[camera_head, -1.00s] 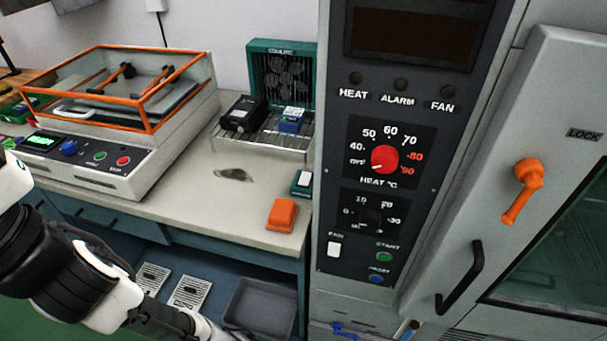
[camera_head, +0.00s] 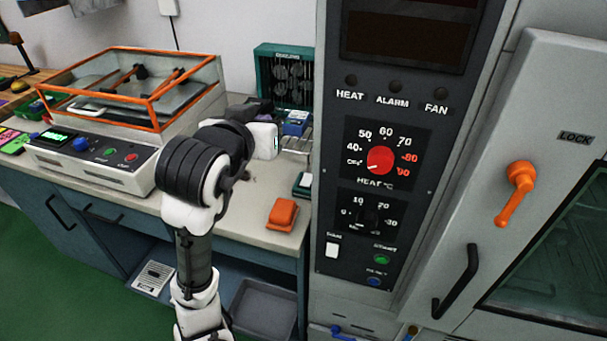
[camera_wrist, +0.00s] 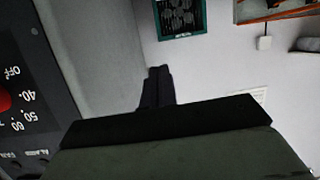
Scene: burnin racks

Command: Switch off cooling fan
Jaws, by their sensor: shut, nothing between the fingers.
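The cooling fan is a green box with a dark grille (camera_head: 285,78), standing at the back of the bench against the wall. It also shows at the top of the wrist view (camera_wrist: 180,14), apart from my gripper. A small dark green switch box with a white rocker (camera_head: 304,182) lies near the bench's right edge, partly cut off by the oven panel; which way its rocker is set is too small to tell. My gripper (camera_wrist: 157,72) is shut and empty in the wrist view. In the head view my arm reaches up over the bench, and the fingertips cannot be made out.
The tall oven panel (camera_head: 375,215) bounds the bench on the right, with a red heat knob (camera_head: 380,160) and a white rocker (camera_head: 331,250). An orange block (camera_head: 283,214) sits near the bench's front edge. An orange-framed machine (camera_head: 120,85) stands at left.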

